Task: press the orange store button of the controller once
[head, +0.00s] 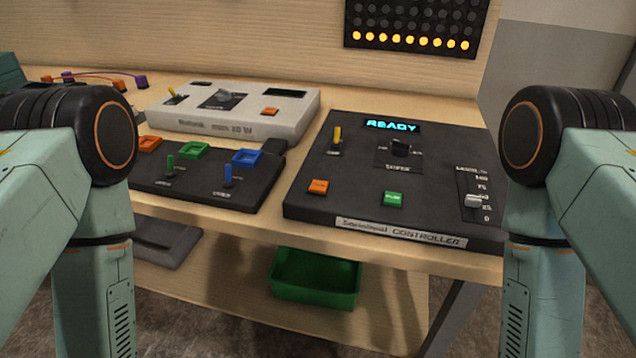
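The black controller (345,207) lies on the wooden bench at the right, labelled along its front edge. Its display (392,126) is lit and reads READY. The orange button (317,187) is at its front left; I cannot read a label on it. A green button (394,199) is to its right. A yellow-tipped lever (337,138), a dark knob (400,148) and a slider (474,201) are also on the panel. Parts of my two arms show at the left and right edges. Neither gripper is in view, and nothing of mine touches the controller.
A white console (235,110) with its own orange button stands behind left. A green bin (315,277) is below the bench. An LED panel (415,22) with its bottom row lit hangs behind.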

